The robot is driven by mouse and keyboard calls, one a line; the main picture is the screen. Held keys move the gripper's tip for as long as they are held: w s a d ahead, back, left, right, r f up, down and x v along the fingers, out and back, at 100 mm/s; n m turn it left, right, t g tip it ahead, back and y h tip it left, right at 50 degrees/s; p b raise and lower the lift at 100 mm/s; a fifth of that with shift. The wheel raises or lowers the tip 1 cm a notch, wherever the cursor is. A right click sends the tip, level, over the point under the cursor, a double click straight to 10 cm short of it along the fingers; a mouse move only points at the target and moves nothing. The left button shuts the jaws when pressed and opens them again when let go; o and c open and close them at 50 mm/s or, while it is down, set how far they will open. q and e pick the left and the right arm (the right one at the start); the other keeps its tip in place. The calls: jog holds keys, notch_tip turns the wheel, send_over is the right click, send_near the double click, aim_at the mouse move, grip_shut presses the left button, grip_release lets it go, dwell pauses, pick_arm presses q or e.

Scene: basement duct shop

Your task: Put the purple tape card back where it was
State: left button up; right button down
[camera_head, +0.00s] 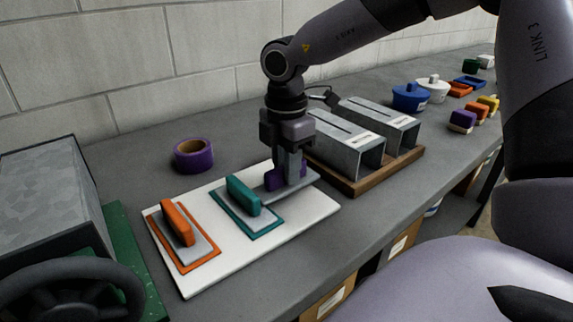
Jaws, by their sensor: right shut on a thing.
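My right gripper (288,165) is shut on the purple handle (272,181) of a card with a grey plate (309,180). The plate is at the right part of a white board (268,257), over or on it; I cannot tell if it touches. The surface under the plate is hidden. An orange-handled card (177,222) lies in an orange outline at the board's left. A teal-handled card (242,195) lies in a teal outline in the middle, close beside the held card. My left gripper is not in view.
A purple tape roll (194,155) stands behind the board. Sheet-metal ducts (348,148) on a wooden tray (384,178) stand close right of the gripper. A green machine with a black handwheel (70,292) is at left. Blue and white pots (410,98) and coloured blocks lie farther right.

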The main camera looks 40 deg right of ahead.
jog(key=c, duration=1)
grip_release()
jog(key=shift+o, duration=0.2)
notch_tip(320, 180, up, 12)
jog(key=shift+p, duration=0.45)
